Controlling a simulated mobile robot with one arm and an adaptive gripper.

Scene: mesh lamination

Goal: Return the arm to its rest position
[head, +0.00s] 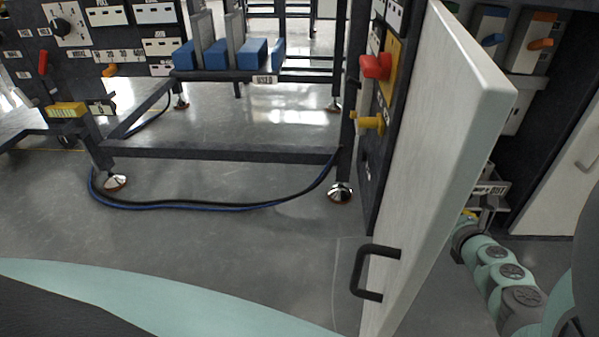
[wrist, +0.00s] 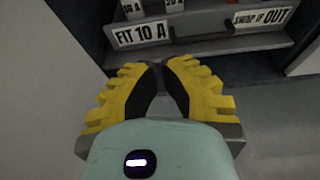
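My arm reaches in from the lower right of the head view, low on the right side of an open white door (head: 440,150). Its wrist end is beside a shelf (head: 493,192) with a label ending in "OUT"; the door edge partly hides my gripper there. In the wrist view, my gripper (wrist: 160,72) has yellow ribbed fingers with dark pads brought close together. Nothing shows between them. The fingertips point at the grey shelf (wrist: 205,45) with labels "FIT 10 A" and "OUT"; I cannot tell whether they touch it.
The door's black handle (head: 372,272) faces left. A panel with a red knob (head: 376,66) and a yellow knob (head: 369,122) stands left of the door. A dark frame rack (head: 215,153) with blue blocks stands behind, with a cable (head: 230,207) on the floor. Open floor lies in front.

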